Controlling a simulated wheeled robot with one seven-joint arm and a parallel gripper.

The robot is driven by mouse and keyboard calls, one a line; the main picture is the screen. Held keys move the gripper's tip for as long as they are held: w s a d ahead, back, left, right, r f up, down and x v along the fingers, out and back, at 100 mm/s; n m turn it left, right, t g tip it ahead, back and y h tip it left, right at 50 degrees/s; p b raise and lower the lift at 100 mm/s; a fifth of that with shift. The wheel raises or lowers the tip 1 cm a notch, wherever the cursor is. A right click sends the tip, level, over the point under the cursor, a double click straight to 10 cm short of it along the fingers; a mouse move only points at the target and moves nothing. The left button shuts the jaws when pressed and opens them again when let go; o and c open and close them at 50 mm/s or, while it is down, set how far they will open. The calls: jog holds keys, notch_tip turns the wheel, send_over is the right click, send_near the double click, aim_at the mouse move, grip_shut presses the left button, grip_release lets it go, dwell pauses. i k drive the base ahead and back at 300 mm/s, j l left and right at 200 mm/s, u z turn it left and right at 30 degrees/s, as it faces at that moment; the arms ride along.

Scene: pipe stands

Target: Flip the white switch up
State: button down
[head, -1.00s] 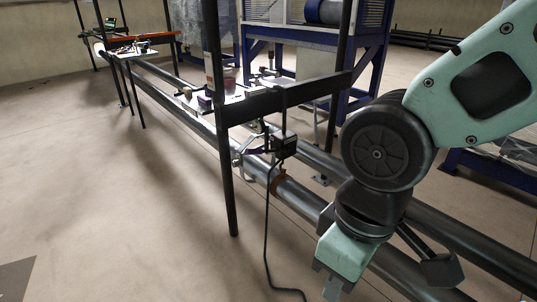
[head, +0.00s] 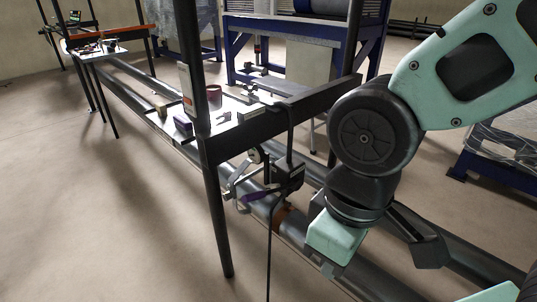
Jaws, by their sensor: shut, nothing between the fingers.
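A white plate (head: 186,88) with a small red mark is fixed to the dark post of the near pipe stand in the head view. It may carry the white switch, but no lever can be made out at this size. My gripper (head: 328,265) hangs low at the right of the stand, pointing down in front of the pipes. It is shut and empty, well apart from the white plate, to its right and below. Its fingertips are small and hard to see against the pipe.
The stand's dark frame and shelf (head: 228,122) hold several small items, including a dark red cup (head: 214,95). A black clamp-like device (head: 287,178) with a hanging cable is beside my arm. Long grey pipes (head: 262,207) run below. The floor at left is clear.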

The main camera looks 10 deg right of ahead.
aim_at(268, 187)
jog(key=i+j, duration=0.15)
jog(key=i, duration=0.85)
jog(key=l+z, duration=0.05)
